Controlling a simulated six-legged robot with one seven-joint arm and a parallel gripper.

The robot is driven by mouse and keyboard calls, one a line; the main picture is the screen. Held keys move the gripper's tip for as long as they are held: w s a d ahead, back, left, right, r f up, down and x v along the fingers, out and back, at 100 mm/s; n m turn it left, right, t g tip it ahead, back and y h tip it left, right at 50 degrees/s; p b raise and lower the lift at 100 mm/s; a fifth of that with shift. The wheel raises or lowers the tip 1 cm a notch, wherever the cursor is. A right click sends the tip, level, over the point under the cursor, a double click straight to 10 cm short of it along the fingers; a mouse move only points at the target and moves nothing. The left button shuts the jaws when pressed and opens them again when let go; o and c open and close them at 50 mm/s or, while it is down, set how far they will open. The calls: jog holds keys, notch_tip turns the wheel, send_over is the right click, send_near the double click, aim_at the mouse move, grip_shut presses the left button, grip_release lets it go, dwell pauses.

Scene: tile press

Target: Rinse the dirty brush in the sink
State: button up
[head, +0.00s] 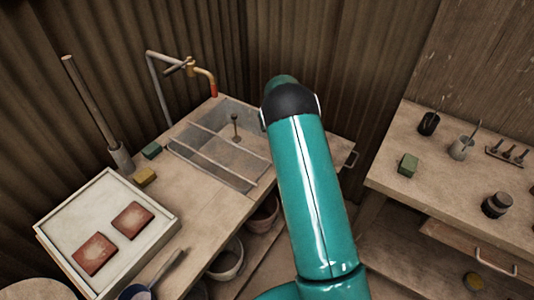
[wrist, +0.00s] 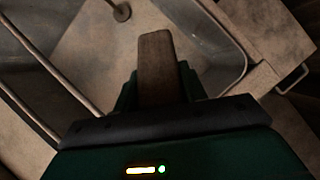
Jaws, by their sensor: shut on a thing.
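The sink (head: 225,152) is a grey rectangular basin set into the wooden bench, with thin bars across it and an upright drain post inside. It also shows below my gripper in the wrist view (wrist: 212,58). A bent pipe tap with an orange-red spout (head: 213,88) stands at its back. My gripper (wrist: 158,88) is shut on a flat brown piece, apparently the brush (wrist: 156,62), over the sink. Its bristles and any dirt cannot be made out. In the head view my arm hides the gripper and the brush.
Left of the sink are a green block (head: 152,151), a yellow block (head: 145,177) and a white tray (head: 60,232) with two reddish tiles. A second bench (head: 452,185) with cups and small items stands at the right. A gap separates the benches.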

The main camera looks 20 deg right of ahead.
jog(key=shift+r, duration=2.4)
jog(key=shift+r, duration=0.1)
dwell(0.3)
jog(key=shift+r, duration=1.9)
